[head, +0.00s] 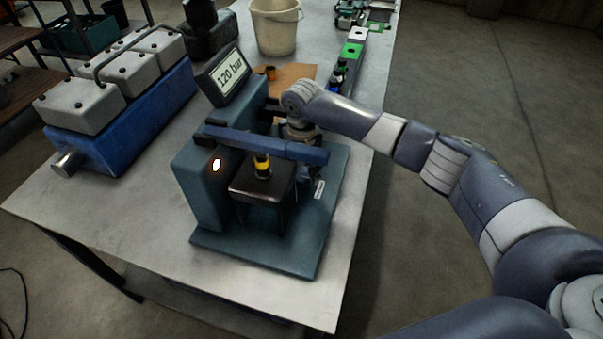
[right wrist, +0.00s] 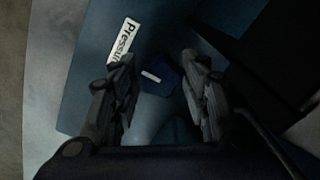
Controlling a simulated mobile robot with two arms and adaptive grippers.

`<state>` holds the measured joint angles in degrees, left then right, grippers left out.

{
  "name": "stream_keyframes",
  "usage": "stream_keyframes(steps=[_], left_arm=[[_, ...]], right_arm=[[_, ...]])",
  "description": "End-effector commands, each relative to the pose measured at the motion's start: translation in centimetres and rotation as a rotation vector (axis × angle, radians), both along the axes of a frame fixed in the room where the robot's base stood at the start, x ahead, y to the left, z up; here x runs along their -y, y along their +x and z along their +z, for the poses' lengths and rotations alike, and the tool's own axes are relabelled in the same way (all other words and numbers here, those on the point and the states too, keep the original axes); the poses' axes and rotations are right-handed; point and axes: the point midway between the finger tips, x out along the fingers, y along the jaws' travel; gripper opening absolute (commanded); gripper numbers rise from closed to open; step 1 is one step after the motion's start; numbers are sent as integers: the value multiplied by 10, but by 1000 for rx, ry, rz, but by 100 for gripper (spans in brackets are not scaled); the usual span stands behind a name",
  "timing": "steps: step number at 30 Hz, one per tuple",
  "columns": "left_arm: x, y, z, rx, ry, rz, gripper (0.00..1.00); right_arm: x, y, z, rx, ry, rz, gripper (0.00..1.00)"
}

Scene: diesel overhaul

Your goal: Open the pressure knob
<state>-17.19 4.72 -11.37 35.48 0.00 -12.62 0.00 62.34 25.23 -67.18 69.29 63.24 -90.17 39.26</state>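The pressure knob (right wrist: 160,76) is dark blue with a white mark, seen from above in the right wrist view. A white label reading "Pressu…" (right wrist: 123,42) lies beside it; the label also shows in the head view (head: 319,189) on the base plate of the blue-green test stand (head: 206,185). My right gripper (right wrist: 158,62) is open, one finger on each side of the knob, with visible gaps to both. In the head view my right gripper (head: 300,132) is partly hidden behind the stand's blue bar, and the knob is hidden. My left gripper is out of view.
The stand's display (head: 231,73) reads 120 bar. The blue bar (head: 265,144) crosses above a dark block with a yellow-banded injector (head: 262,165). A blue engine (head: 130,120) and a cream bucket (head: 276,28) share the table (head: 110,215). Its front left is clear.

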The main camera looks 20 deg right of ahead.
Motion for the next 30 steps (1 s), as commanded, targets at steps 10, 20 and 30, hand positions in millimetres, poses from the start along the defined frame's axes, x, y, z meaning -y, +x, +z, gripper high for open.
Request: stream_keyframes(steps=[10,20,30], left_arm=[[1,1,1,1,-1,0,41],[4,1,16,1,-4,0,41],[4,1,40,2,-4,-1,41]], right_arm=[[0,0,1,0,0,6,10],[-1,0,3,-1,1,131,10],[-1,0,4,0,3,430,10]])
